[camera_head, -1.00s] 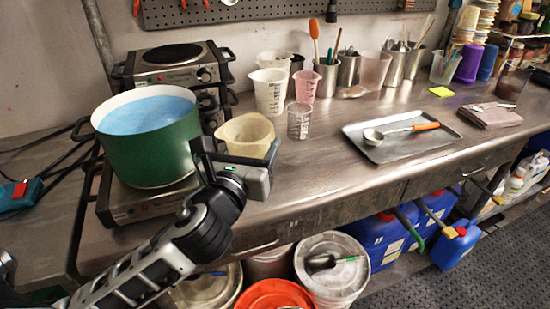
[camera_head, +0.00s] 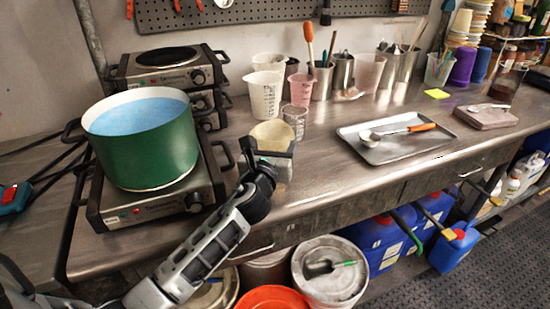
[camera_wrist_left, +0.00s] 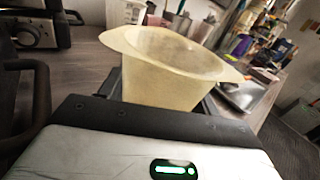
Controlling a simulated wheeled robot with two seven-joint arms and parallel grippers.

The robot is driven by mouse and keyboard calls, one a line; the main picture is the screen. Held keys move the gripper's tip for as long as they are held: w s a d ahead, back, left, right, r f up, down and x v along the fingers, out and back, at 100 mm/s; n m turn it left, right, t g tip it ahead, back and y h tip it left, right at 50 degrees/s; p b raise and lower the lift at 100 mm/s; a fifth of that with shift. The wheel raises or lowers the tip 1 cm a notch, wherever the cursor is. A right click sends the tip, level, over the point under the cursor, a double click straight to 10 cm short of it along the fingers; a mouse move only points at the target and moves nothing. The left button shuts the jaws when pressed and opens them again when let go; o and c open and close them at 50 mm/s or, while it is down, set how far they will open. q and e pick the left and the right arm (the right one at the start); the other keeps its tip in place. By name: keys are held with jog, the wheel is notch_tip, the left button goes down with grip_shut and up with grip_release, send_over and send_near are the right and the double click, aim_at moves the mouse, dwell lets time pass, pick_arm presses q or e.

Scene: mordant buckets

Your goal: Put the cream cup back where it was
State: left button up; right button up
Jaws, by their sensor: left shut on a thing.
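The cream cup (camera_head: 273,132) is a pale yellow, wide-rimmed vessel. It is between the fingers of my left gripper (camera_head: 268,148), over the bench to the right of the green pot. In the left wrist view the cup (camera_wrist_left: 172,80) looks about upright, its rim and spout clear of the gripper. The gripper body hides its lower part, so I cannot tell whether its base touches the bench. My right gripper is not in view.
The green pot (camera_head: 150,160) of blue liquid stands on a hot plate (camera_head: 163,207) at left. A clear beaker (camera_head: 295,122), white jug (camera_head: 265,98) and pink jug (camera_head: 301,90) stand close behind the cup. Bench between cup and metal tray (camera_head: 372,152) is clear.

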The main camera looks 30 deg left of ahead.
pick_arm(q)
notch_tip(320, 180, down, 3)
jog(key=shift+r+b, duration=0.1)
jog(key=shift+b, duration=0.2)
